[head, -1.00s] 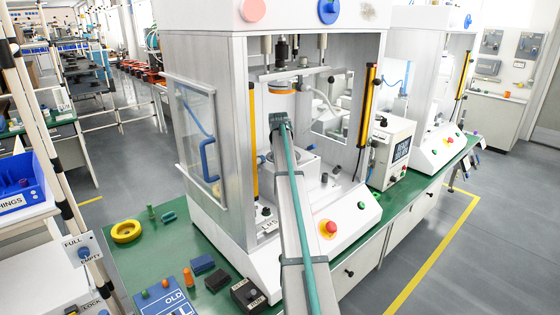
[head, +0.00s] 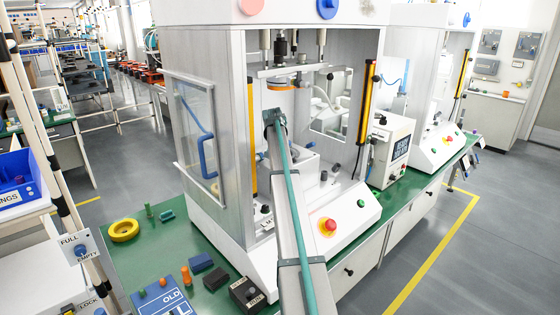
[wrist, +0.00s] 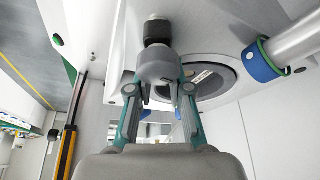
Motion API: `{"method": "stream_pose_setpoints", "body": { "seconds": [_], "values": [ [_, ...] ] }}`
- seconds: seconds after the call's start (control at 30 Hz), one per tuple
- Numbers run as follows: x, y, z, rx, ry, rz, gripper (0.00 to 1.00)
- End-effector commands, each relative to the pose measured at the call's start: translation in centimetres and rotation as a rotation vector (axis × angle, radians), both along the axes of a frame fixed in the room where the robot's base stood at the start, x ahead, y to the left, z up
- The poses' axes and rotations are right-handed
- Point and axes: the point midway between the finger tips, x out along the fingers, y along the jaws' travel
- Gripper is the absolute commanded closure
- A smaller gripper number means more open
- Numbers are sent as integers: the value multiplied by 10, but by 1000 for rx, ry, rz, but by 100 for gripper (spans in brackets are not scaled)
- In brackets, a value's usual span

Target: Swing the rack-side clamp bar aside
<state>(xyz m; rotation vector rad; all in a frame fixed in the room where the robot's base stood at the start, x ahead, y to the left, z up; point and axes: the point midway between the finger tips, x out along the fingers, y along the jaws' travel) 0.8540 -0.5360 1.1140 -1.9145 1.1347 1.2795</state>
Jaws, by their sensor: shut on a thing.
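My gripper (head: 270,122) is inside the open front of the press, low and left of the orange-ringed press head (head: 281,84). In the wrist view, my gripper (wrist: 159,90) has its two teal and grey fingers closed around a rounded grey part with a black end (wrist: 157,30). This part appears to be the end of the rack-side clamp bar (wrist: 160,68). The rest of the bar is hidden by my fingers and arm. Beyond it, a dark-rimmed round recess (wrist: 207,82) shows in a white surface. In the head view, my arm covers the left part of the white fixture (head: 305,165).
A yellow-edged post (head: 369,105) stands at the opening's right side. A clear side door (head: 190,125) with a blue handle is at the left. The red button (head: 328,225) sits on the sloped front panel. A grey rod with a blue collar (wrist: 262,60) is right of my gripper.

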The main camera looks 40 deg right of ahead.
Motion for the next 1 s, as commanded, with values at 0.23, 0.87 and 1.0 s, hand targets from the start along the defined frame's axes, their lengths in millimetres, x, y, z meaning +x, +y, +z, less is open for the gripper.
{"method": "stream_pose_setpoints", "body": {
  "seconds": [0.23,0.87,1.0],
  "values": [
    [-5,-3,-2,-2,-1,-207,100],
    [-14,-4,0,0,-2,-453,100],
    [-14,-4,0,-1,-1,-456,100]
  ]
}}
